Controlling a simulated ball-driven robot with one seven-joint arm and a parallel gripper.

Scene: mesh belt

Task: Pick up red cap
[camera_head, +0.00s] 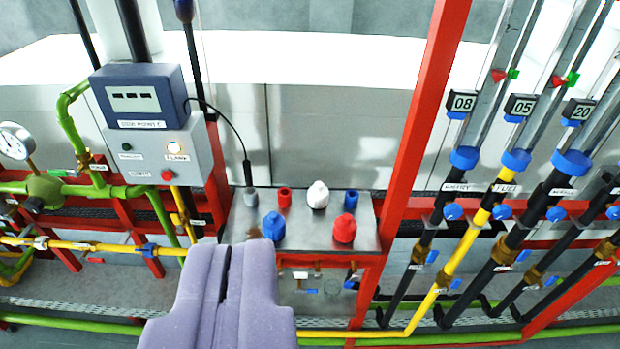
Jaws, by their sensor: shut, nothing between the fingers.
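A red cap (345,228), rounded with a wider base, stands upright near the front right of a small grey metal shelf. I cannot tell whether these also count as caps. My gripper (229,258) shows at the lower middle with its lavender fingers shut and empty. In the picture it is below and left of the red cap, apart from it, and it covers the shelf's front left corner.
The metal shelf (310,235) also holds a blue cap (273,226), a white cap (317,195) and a grey probe (250,198) on a cable. A grey control box (170,150) is at left. A slanted red post (415,140) rises right of the shelf, before several pipes.

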